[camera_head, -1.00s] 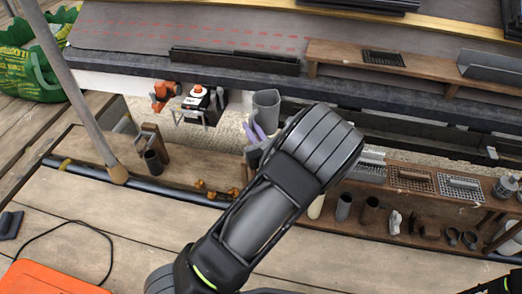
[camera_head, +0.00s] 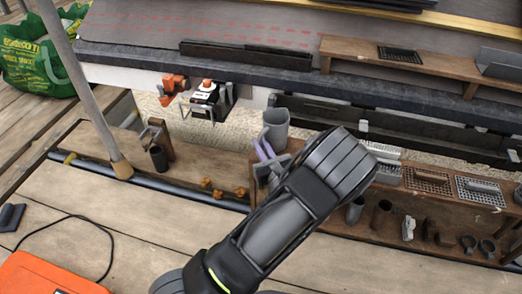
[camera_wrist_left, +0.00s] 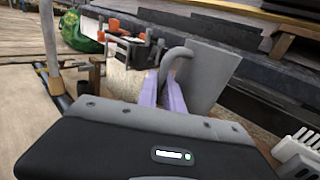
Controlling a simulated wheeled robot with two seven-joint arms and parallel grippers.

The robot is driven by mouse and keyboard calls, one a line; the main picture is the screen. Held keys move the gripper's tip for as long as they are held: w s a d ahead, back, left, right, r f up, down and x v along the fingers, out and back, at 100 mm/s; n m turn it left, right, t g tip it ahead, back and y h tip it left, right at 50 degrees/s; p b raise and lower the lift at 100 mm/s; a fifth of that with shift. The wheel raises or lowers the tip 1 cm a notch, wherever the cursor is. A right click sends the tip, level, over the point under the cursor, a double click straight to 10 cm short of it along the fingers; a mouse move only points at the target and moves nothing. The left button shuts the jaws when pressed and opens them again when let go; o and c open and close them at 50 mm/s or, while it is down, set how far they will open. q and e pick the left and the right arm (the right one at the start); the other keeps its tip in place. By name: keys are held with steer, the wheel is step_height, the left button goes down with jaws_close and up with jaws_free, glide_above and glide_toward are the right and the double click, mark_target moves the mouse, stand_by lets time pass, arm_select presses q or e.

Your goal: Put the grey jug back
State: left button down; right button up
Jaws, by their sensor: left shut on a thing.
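The grey jug (camera_head: 275,127) is upright just beyond my left forearm, in front of the pale strip below the roof edge. My left gripper (camera_head: 265,151) has purple fingers and is shut on the jug's handle. In the left wrist view the jug (camera_wrist_left: 208,75) stands right of the fingers (camera_wrist_left: 165,95), with its curved handle between them. The jug's lower part is hidden by the arm and gripper, so I cannot tell whether it touches the shelf. My right gripper is not in view.
A brown wooden shelf (camera_head: 372,236) with dark cups, rings and grey floats lies to the right. A pole (camera_head: 80,85) stands at far left.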

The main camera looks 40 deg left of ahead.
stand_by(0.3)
arm_select(q)
steer(key=shift+f, duration=0.2)
steer(key=c, duration=1.5)
jaws_free()
steer(key=shift+r, duration=0.1)
steer(key=shift+d+r, duration=0.15)
steer(key=shift+r, duration=0.05)
steer(key=p+v, duration=0.5)
steer(key=v, duration=0.7)
steer(key=shift+f, duration=0.2)
